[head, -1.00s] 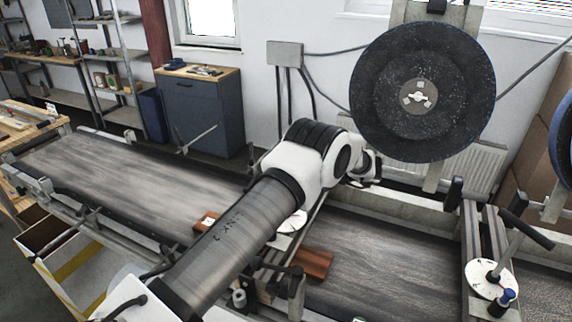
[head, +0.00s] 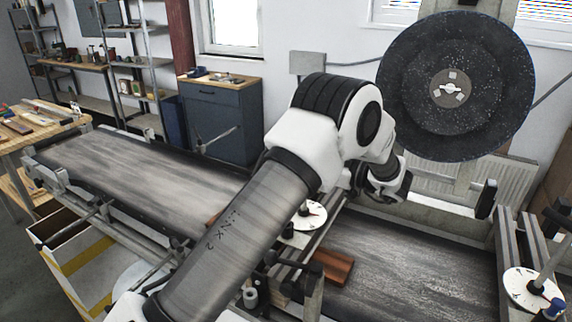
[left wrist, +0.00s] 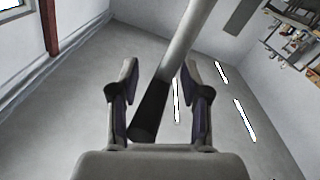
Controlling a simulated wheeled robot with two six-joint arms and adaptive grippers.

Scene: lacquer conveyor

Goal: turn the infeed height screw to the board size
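A white dial disc (head: 310,214) sits on the middle crossbar of the conveyor line, partly hidden by my left arm. A second white dial (head: 532,292) at the right has a crank rod and a blue knob (head: 554,308). I cannot tell which belongs to the infeed screw. A red-brown board (head: 334,267) lies on the conveyor below the middle dial, partly hidden. My left gripper (head: 388,188) is over the conveyor, below the big disc. In the left wrist view its fingers (left wrist: 160,98) are apart; a grey rod with a black end (left wrist: 150,112) shows between them, contact unclear. My right gripper is out of view.
A large dark disc (head: 452,88) stands upright behind the conveyor. A black upright post (head: 486,198) stands at the conveyor's back edge. The left belt (head: 130,170) is mostly bare. A blue-grey cabinet (head: 222,122) stands behind it, and a yellow-striped bin (head: 80,262) in front.

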